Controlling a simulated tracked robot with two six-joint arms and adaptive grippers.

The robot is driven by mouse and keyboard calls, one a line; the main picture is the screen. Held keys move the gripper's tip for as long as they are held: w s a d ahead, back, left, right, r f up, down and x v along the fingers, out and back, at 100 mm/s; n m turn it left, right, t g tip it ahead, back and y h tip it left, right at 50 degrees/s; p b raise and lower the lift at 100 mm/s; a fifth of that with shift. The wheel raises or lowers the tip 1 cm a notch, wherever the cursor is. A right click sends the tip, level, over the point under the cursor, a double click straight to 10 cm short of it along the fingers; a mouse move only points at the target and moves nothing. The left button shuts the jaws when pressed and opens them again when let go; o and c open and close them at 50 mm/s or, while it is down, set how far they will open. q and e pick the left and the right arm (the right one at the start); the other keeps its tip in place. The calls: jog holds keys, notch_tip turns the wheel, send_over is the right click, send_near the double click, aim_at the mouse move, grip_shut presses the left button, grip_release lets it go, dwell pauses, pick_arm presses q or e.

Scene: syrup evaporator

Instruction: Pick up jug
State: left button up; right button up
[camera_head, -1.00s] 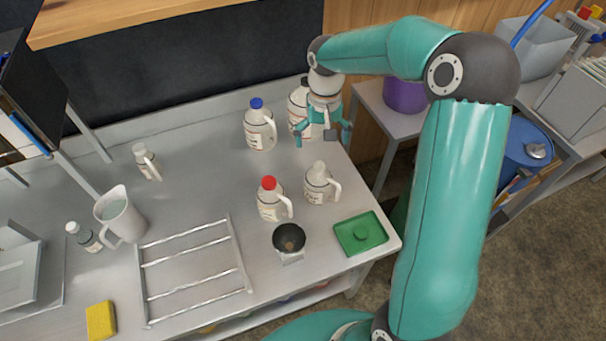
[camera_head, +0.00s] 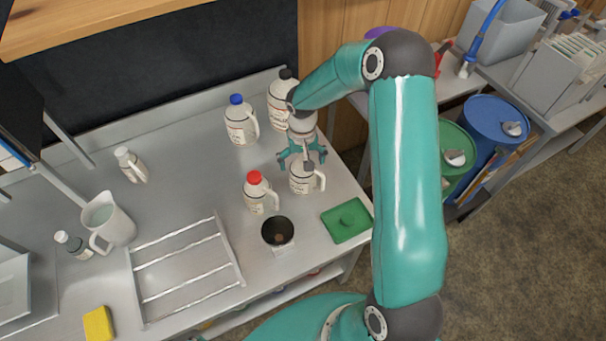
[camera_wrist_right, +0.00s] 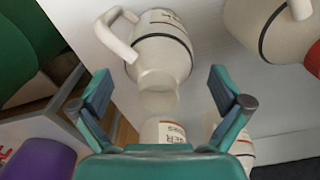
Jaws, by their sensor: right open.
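The task says only "jug", and several white jugs stand on the metal table. A white-capped jug (camera_head: 307,179) stands directly below my right gripper (camera_head: 303,159), its handle to the right. In the right wrist view this jug (camera_wrist_right: 163,50) lies between and beyond the two open fingers, its cap towards me. The fingers look empty, and I cannot tell whether they touch it. A red-capped jug (camera_head: 258,197) stands to its left, a blue-capped jug (camera_head: 240,126) behind left. A black-capped jug (camera_head: 279,104) is behind, partly hidden by my arm. My left gripper is not in view.
A dark bowl on a small scale (camera_head: 278,233) and a green tray (camera_head: 347,222) stand in front of the jugs. A wire rack (camera_head: 186,268), pitcher (camera_head: 110,222), small bottles and yellow sponge (camera_head: 98,323) are further left. Free table lies between rack and blue-capped jug.

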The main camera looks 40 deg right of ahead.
jog(key=shift+f+p, duration=0.4)
jog(key=shift+f, duration=1.5)
jog(key=c, duration=1)
jog(key=shift+r, duration=0.1)
jog(key=shift+c, duration=0.2)
